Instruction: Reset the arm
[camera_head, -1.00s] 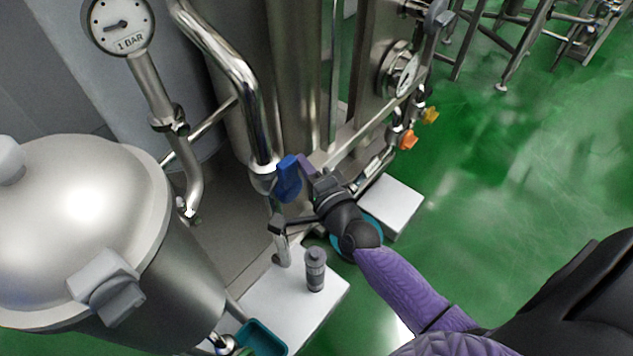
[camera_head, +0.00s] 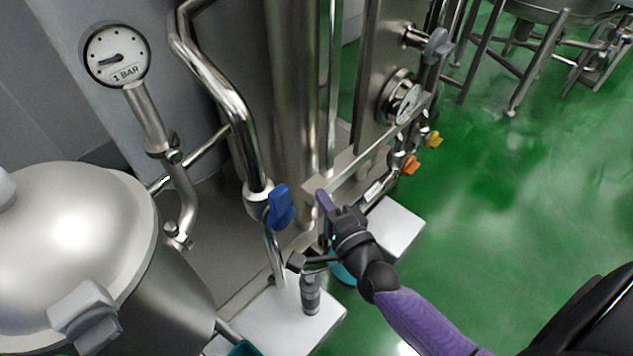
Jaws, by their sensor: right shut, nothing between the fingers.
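My right arm comes in from the lower right with a purple sleeve and black joints. My right gripper (camera_head: 322,205) is shut and empty, just right of the blue valve handle (camera_head: 280,207) on the bent steel pipe. A gap shows between the gripper and the handle. The handle hangs roughly upright along the pipe. My left gripper is not in view.
A steel tank (camera_head: 70,235) stands at the left, with a pressure gauge (camera_head: 117,55) behind it. A grey bottle-like part (camera_head: 310,293) stands on a white block (camera_head: 265,322) below my gripper. Orange (camera_head: 411,166) and yellow (camera_head: 434,140) handles sit at the right. Green floor is open at right.

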